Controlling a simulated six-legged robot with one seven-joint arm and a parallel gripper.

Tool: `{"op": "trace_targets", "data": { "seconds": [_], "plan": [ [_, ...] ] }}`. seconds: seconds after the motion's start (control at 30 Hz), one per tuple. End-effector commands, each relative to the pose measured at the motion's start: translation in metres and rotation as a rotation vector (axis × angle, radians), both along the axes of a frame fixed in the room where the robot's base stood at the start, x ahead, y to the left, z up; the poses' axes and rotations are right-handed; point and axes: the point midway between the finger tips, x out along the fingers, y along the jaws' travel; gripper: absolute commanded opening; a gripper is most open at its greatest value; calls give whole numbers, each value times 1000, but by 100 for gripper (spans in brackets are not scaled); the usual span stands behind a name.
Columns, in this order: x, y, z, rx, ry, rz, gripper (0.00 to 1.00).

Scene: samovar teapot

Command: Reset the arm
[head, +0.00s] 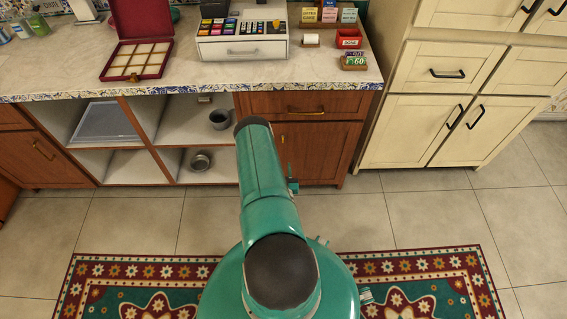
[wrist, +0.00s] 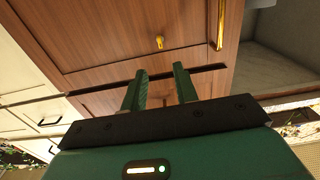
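My gripper (wrist: 161,90) shows in the wrist view with its two green fingers apart and nothing between them. It faces the brown wooden cabinet front, with a door (wrist: 130,35) that has a small brass knob and a brass bar handle. I cannot tell how far the fingertips are from the wood. In the head view my green arm stretches forward from the bottom middle toward the counter, and its own links hide most of the gripper. No samovar or teapot shows in either view.
The counter (head: 70,65) carries an open red box (head: 140,45), a cash register (head: 243,35) and small signs. Open shelves below hold a grey mug (head: 220,119) and a metal bowl (head: 201,161). Cream cabinets (head: 440,90) stand at right. A patterned rug (head: 430,285) lies on the tiled floor.

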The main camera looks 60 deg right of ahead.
Motion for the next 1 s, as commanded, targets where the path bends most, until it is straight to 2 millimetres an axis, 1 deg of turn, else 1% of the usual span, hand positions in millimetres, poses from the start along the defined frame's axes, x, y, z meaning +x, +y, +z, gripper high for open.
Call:
{"op": "trace_targets", "data": {
  "seconds": [0.57,0.67,0.77,0.87,0.9,0.97,1.0],
  "plan": [
    [0,0,0,0,0,0,29],
    [7,-4,5,5,-1,3,29],
    [28,-14,19,25,2,12,29],
    [64,-28,44,63,7,29,29],
    [80,-32,56,83,11,39,29],
    [103,-37,74,113,17,52,29],
    [119,-38,86,132,23,64,29]
  ]
}}
